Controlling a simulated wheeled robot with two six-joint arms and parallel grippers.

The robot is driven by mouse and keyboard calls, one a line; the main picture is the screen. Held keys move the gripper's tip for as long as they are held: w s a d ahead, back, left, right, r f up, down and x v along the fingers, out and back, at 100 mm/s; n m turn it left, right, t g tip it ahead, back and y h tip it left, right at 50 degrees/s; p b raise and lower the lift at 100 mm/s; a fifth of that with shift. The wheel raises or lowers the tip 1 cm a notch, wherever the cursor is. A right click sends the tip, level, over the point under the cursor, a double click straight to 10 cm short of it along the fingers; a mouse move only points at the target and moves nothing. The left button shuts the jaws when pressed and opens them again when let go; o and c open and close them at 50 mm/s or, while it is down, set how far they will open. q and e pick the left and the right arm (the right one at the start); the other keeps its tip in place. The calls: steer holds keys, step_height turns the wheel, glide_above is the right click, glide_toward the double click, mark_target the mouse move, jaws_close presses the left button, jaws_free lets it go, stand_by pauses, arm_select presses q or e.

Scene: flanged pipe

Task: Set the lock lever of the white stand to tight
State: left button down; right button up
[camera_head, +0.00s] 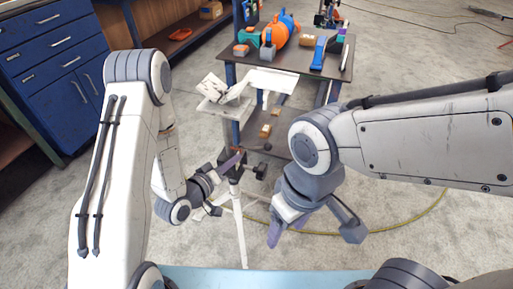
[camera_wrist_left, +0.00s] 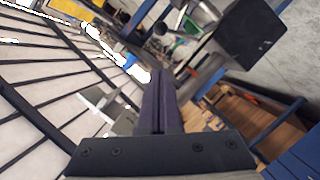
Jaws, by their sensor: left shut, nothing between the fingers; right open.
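The white stand (camera_head: 238,208) is upright at the middle of the head view, with slim white legs and a black clamp-like head. A dark knob-like part (camera_head: 260,171) juts out at the right of its head; I cannot tell whether it is the lock lever or how the lever is set. My left gripper (camera_head: 236,159) is at the stand's head, its purple fingers shut with nothing between them. They also show shut in the left wrist view (camera_wrist_left: 160,78). Whether they touch the stand is unclear. My right gripper (camera_head: 312,232) is open and empty, right of the stand.
A dark-topped table (camera_head: 290,58) stands behind, holding an orange cylinder (camera_head: 277,35), a blue tool (camera_head: 319,52) and small blocks. White tilted plates (camera_head: 268,80) are in front of it. Blue drawers (camera_head: 62,62) stand left. A yellow cable (camera_head: 400,222) crosses the floor.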

arm_select(q)
steer(key=shift+w+a, duration=0.1)
steer(key=shift+a, duration=0.3)
steer(key=s+d+f+b+x, duration=0.1)
steer(key=b+x, duration=0.5)
steer(key=x, duration=0.7)
steer(key=shift+s+d+f+b, duration=0.15)
steer(key=shift+s+f+b, duration=0.05)
steer(key=shift+f+b, duration=0.1)
